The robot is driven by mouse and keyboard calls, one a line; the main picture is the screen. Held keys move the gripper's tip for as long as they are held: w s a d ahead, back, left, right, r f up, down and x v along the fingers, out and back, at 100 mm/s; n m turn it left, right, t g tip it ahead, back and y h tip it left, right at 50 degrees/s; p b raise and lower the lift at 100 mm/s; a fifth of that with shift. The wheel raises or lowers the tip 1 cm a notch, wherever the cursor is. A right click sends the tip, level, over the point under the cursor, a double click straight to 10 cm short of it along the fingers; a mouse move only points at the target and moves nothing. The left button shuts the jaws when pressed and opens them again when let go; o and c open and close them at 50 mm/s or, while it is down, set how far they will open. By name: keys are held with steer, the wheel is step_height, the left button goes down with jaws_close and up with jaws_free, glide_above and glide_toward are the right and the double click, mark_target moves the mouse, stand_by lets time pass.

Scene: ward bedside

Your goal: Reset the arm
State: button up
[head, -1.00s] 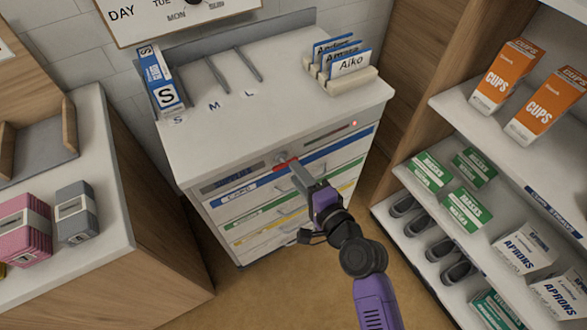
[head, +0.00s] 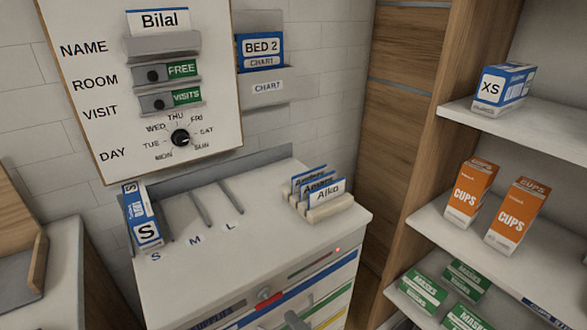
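My gripper (head: 296,321) shows only as a grey tip at the bottom edge of the head view, in front of the cart's drawers. The rest of it and my arm are out of the picture, so I cannot tell whether it is open or shut. A red catch (head: 266,294) on the cart's front edge is just left of and above the tip, with a small gap in the picture. The white drawer cart (head: 235,262) has a small red light (head: 337,250) at its front right.
On the cart stand a blue-white S box (head: 143,218), dividers and a name card holder (head: 328,208). A wall board (head: 140,80) reads Bilal, FREE, VISITS. A chart holder (head: 268,85) reads BED 2. Shelves at right hold orange cups boxes (head: 470,193) and green mask boxes (head: 423,289).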

steer(key=s+d+r+n+t+h, duration=0.2)
steer(key=s+d+n+h, duration=0.15)
steer(key=d, duration=0.25)
steer(key=s+d+r+n+t+h, duration=0.2)
steer(key=s+d+r, duration=0.1)
steer(key=s+d, duration=0.25)
steer(key=s+d+r+n+g+h, duration=0.1)
steer(key=s+d, duration=0.3)
steer(key=s, duration=0.8)
steer(key=s+d+r+n+g+h, duration=0.1)
steer(key=s+d+r+n+h, duration=0.1)
steer(key=s, duration=1)
steer(key=d+n, duration=0.1)
steer(key=n, duration=0.1)
steer(key=shift+d+r+n, duration=0.3)
steer(key=shift+d+n, duration=0.05)
steer(key=shift+d, duration=0.05)
steer(key=shift+s, duration=0.1)
